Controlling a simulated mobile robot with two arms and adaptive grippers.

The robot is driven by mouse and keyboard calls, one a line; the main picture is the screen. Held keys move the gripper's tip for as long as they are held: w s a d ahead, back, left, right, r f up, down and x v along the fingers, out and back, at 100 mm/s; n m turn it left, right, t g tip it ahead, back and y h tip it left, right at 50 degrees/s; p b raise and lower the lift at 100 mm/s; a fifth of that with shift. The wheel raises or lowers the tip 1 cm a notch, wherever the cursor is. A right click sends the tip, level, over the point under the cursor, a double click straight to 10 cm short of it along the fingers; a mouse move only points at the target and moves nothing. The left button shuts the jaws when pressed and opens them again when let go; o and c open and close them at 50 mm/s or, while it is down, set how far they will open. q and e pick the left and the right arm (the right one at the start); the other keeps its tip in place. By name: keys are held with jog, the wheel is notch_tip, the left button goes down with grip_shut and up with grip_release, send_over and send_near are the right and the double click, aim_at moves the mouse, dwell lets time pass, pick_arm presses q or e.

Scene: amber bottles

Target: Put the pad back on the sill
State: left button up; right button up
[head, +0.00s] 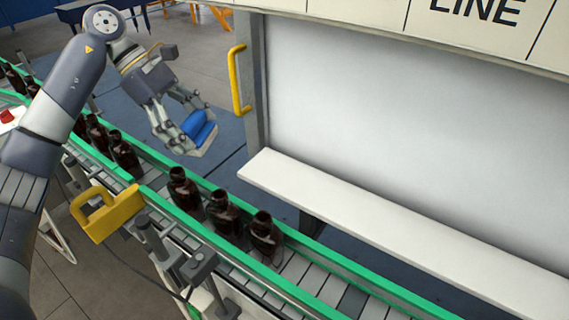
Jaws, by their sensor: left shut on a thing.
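The blue pad (200,126) is between the fingers of my left gripper (197,133), which is shut on it. The gripper holds the pad in the air, beyond the bottle conveyor and to the left of the sill. The sill (400,232) is a long white ledge below the pale grey panel, and its top is bare. Its left end is a short way to the right of and below the pad. The fingers partly hide the pad. My right gripper does not show.
Several amber bottles (223,213) stand on the conveyor with green rails (330,262). A yellow handle (238,80) sticks out from the panel's left frame, close to my gripper. A yellow block with a handle (106,212) sits at the conveyor's near side. Blue flooring lies behind.

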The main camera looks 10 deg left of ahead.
pick_arm(q)
jog(key=shift+w+f, duration=0.1)
jog(key=shift+f, duration=0.55)
jog(key=shift+s+d+r+p, duration=0.15)
jog(key=shift+s+d+p, duration=0.05)
jog(key=shift+d, duration=0.4)
jog(key=shift+s+d+r+p, duration=0.15)
jog(key=shift+s+d+p, duration=0.05)
jog(key=shift+d, duration=0.35)
jog(key=d+p, duration=0.5)
jog(key=d, duration=1)
jog(key=shift+w+d, duration=0.1)
jog(key=shift+d, duration=0.15)
jog(key=shift+d+f, duration=0.15)
jog(key=shift+d, duration=0.05)
notch_tip(320, 180, down, 3)
jog(key=shift+a+r+p, duration=0.1)
jog(key=shift+r+p, duration=0.05)
jog(key=shift+p, duration=1)
jog(key=shift+f, duration=0.4)
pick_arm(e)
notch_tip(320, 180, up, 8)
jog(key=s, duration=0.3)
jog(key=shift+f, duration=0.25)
